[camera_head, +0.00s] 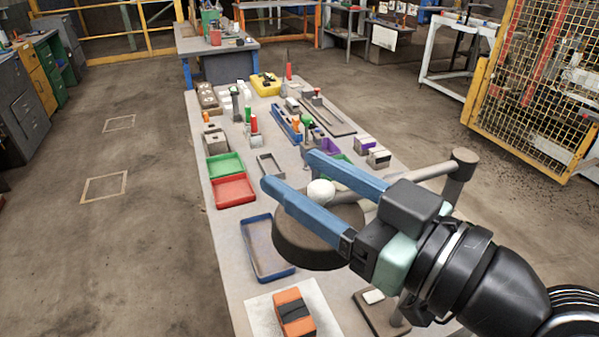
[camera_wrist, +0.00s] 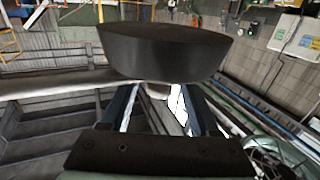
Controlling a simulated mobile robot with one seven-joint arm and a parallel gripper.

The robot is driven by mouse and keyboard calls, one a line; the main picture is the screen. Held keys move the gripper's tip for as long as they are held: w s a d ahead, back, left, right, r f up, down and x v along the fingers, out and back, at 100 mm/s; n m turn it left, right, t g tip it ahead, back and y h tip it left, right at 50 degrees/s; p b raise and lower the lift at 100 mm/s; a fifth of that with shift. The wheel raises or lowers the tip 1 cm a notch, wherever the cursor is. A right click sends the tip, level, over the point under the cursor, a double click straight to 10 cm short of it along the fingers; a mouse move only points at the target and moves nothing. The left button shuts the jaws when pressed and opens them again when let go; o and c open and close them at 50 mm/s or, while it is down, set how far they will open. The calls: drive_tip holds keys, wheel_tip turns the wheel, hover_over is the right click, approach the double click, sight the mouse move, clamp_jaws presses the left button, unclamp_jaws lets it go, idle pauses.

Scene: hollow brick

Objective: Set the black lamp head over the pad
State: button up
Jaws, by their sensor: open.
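The black lamp head (camera_head: 300,245) is a wide dark disc with a white ball knob (camera_head: 320,192) on top. It hangs at the end of a grey arm (camera_head: 425,172) from a post (camera_head: 462,172). My gripper (camera_head: 291,172) is open, its two blue fingers on either side of the knob as seen from the head. The wrist view shows the lamp head (camera_wrist: 165,52) ahead of the fingers, with the knob (camera_wrist: 157,90) between them; I cannot tell whether they touch it. The pale pad (camera_head: 262,318) lies at the table's near end, with an orange-and-black block (camera_head: 293,312) on it.
A blue tray (camera_head: 250,255) lies left of the lamp head, partly hidden by it. Red (camera_head: 233,191) and green (camera_head: 224,166) trays lie farther back, with several small items beyond.

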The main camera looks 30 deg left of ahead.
drive_tip(key=b+v, duration=0.2)
drive_tip(key=v, duration=0.9)
drive_tip(key=shift+d, duration=0.3)
drive_tip(key=shift+s, duration=0.15)
drive_tip(key=w+r+m+t+h+p, duration=0.2)
drive_tip(key=w+r+m+t+h, duration=0.55)
drive_tip(key=w+t, duration=0.4)
drive_tip(key=s+d+r+m+t+h, duration=0.1)
drive_tip(key=s+r+m+t+h, duration=0.2)
drive_tip(key=r, duration=0.5)
drive_tip(key=s+d+r+m+t+h+p, duration=0.1)
drive_tip(key=s+r+m+t+h, duration=0.3)
drive_tip(key=r+t+h, duration=0.3)
drive_tip(key=shift+s+d+r+t, duration=0.25)
drive_tip(key=shift+s+r+t, duration=0.2)
drive_tip(key=shift+s+r, duration=0.35)
drive_tip(key=shift+f, duration=0.15)
